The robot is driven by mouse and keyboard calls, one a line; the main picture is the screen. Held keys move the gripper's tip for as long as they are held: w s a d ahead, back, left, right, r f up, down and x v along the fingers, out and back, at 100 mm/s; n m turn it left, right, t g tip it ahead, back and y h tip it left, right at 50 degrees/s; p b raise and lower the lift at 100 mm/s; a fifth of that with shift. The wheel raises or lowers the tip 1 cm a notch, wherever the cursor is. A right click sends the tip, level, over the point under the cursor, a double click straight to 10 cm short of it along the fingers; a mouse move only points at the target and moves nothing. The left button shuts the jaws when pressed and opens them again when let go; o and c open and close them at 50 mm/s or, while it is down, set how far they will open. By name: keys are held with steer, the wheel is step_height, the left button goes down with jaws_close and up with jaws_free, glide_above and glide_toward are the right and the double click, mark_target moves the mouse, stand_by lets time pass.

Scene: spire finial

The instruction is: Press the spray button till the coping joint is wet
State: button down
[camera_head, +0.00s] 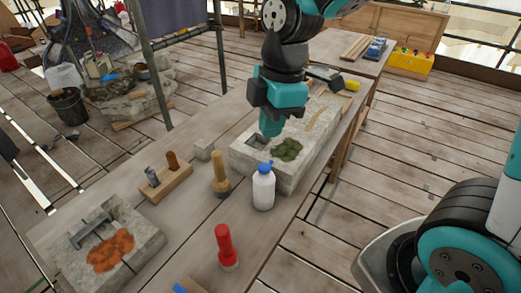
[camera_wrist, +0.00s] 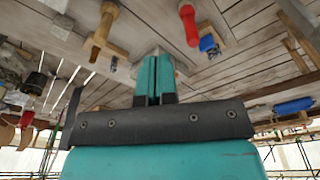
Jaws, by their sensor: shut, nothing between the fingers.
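A pale stone coping block (camera_head: 240,157) lies on the long wooden bench, with a dark green mossy patch (camera_head: 287,150) and a square recess (camera_head: 256,139) in its top. My gripper (camera_head: 270,128) points down over the block, next to the recess and left of the moss; its tips look close to the stone, but I cannot tell if they touch. The fingers are together and empty in the wrist view (camera_wrist: 153,80). A white bottle with a blue cap (camera_head: 264,187) stands upright in front of the block.
A red-handled tool (camera_head: 226,246), a wooden-handled tool (camera_head: 220,176) and a wooden rack (camera_head: 165,181) stand on the bench. A second stone block with orange-brown matter (camera_head: 110,250) lies at the near left. A yellow box with coloured buttons (camera_head: 410,63) stands at the back right.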

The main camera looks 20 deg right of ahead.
mark_target(264, 166)
steer(key=w+d+f+n+h+p, duration=0.1)
steer(key=w+d+n+p, duration=0.1)
steer(key=w+n, duration=0.5)
steer(key=shift+f+h, duration=0.2)
steer(key=shift+h, duration=0.1)
steer(key=shift+s+f, duration=0.1)
step_height(264, 166, down, 14)
steer(key=p, duration=0.3)
